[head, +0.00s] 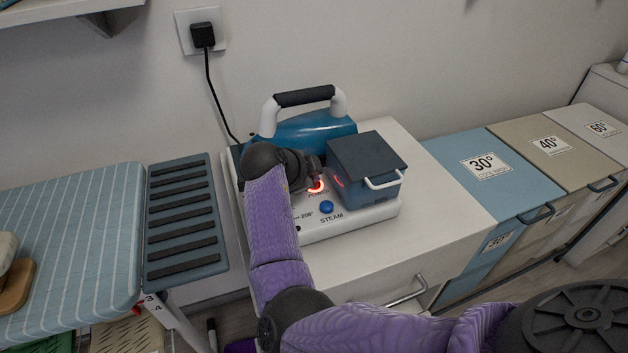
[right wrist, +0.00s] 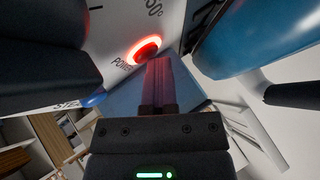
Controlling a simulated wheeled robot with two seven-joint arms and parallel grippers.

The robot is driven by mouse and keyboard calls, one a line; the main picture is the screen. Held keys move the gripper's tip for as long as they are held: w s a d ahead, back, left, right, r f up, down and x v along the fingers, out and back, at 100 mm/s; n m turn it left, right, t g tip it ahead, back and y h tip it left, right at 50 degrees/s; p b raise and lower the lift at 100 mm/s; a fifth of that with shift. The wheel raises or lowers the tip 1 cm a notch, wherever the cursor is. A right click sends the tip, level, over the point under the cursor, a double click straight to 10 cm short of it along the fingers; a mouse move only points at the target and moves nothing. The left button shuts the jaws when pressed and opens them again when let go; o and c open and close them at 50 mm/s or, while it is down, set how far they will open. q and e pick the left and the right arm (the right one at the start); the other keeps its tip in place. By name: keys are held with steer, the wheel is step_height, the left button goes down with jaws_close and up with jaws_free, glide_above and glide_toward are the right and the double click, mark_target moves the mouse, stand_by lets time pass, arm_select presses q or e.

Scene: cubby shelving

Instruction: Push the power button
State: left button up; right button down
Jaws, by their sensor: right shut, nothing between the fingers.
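The power button (head: 317,187) is a small round button with a glowing red ring on the white top of the steam station (head: 349,215). It also shows in the right wrist view (right wrist: 146,49), beside the partly hidden word "POWER". My right gripper (head: 316,174) is shut and empty. Its fingertips (right wrist: 156,62) are right at the lower edge of the button in the wrist view; I cannot tell whether they touch it. A blue STEAM button (head: 326,207) sits nearer the front. My left gripper is not in view.
A blue water tank with a dark lid (head: 367,154) stands close to the right of the button. The black iron handle (head: 304,96) rises behind. A striped ironing board (head: 70,235) is at the left, and labelled laundry bins (head: 492,172) are at the right.

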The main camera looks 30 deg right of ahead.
steer(key=shift+r+p, duration=0.35)
steer(key=shift+r, duration=0.05)
step_height(320, 180, up, 6)
steer(key=p, duration=0.4)
steer(key=shift+r+p, duration=0.1)
steer(key=shift+p, duration=0.2)
